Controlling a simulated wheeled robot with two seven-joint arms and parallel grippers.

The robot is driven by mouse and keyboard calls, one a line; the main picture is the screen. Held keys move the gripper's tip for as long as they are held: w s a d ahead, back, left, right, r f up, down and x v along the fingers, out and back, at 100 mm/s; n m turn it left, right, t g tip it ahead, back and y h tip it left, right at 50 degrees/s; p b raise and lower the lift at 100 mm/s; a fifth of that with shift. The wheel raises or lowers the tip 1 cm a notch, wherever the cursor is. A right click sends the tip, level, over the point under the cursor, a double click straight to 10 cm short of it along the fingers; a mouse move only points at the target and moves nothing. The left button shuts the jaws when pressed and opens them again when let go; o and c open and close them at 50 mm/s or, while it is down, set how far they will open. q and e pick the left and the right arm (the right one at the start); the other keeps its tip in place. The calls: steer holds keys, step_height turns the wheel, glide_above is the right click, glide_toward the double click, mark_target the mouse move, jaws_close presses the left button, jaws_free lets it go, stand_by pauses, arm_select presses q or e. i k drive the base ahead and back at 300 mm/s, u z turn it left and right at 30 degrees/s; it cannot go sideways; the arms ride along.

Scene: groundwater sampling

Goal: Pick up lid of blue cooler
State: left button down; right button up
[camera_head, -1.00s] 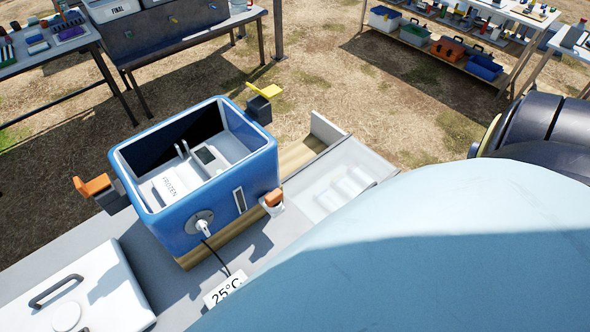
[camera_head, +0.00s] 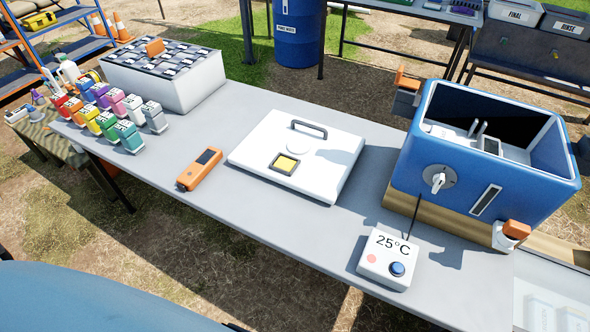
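The white lid (camera_head: 325,172) lies flat on the grey table, left of the blue cooler. It has a dark handle (camera_head: 309,130) near its far edge and a yellow square in a dark frame (camera_head: 285,164) near its front. The blue cooler (camera_head: 420,155) stands open on a wooden base at the right, its inside partly visible. Neither of my grippers shows in the head view.
A white box reading 25°C (camera_head: 389,261) stands in front of the cooler, with a cable behind it. An orange handheld device (camera_head: 199,170) lies left of the lid. Several coloured bottles (camera_head: 107,124) and a white box with a patterned top (camera_head: 190,88) are farther left.

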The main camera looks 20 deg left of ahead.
mark_target(324, 156)
steer(key=z, duration=0.05)
steer(key=k, duration=0.6)
steer(key=u, duration=0.95)
steer(key=i, duration=1.15)
steer(key=z, duration=0.5)
